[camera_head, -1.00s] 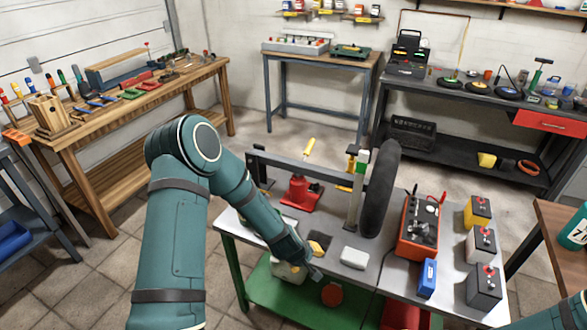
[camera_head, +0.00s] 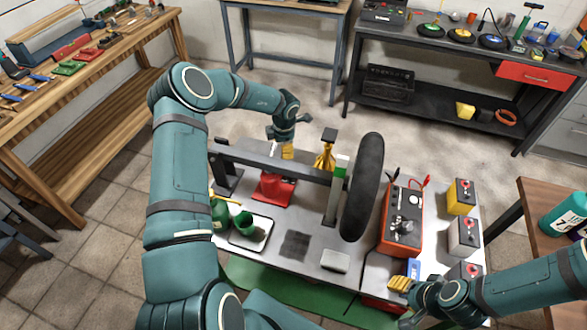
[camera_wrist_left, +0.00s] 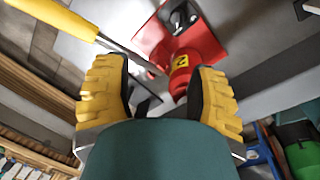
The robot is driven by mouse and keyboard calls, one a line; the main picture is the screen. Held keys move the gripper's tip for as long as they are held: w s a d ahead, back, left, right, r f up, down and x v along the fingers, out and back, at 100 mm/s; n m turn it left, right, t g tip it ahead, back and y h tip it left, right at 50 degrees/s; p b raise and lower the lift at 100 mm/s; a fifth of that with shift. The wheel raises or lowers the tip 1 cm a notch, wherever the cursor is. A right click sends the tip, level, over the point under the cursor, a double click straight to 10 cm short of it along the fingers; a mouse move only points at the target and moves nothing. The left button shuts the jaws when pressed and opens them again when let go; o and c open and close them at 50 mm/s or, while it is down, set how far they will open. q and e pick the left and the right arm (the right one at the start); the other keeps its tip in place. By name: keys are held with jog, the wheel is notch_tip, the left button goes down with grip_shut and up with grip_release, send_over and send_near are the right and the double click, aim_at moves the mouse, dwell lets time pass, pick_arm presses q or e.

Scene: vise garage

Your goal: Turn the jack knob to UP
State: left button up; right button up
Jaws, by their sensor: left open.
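The red jack (camera_head: 270,188) stands on the grey bench, under a dark horizontal beam (camera_head: 268,164). The left wrist view shows the red jack body (camera_wrist_left: 183,50) with a black knob (camera_wrist_left: 180,18) on it; its labels are too small to read. A yellow-gripped handle (camera_wrist_left: 58,16) lies at upper left there. My left gripper (camera_head: 287,150) is just behind the beam and the jack; in the wrist view its yellow fingers (camera_wrist_left: 160,95) are apart, with the jack beyond them. My right gripper (camera_head: 398,284) is at the bench's front right, beside a blue box (camera_head: 413,268); its finger gap is unclear.
A black tyre (camera_head: 363,188) stands upright right of the beam's post. A yellow stand (camera_head: 326,156) is behind the beam. A red-orange charger (camera_head: 402,218) and several batteries (camera_head: 462,197) fill the right side. A tray (camera_head: 250,232) with green containers lies at left.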

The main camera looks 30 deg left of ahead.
pick_arm(q)
jog(key=shift+m+h, duration=0.3)
jog(key=f, duration=0.5)
jog(key=d+f+b, duration=0.1)
jog(key=f, duration=0.4)
jog(key=w+d+f, duration=0.1)
jog(key=f, duration=0.4)
grip_shut()
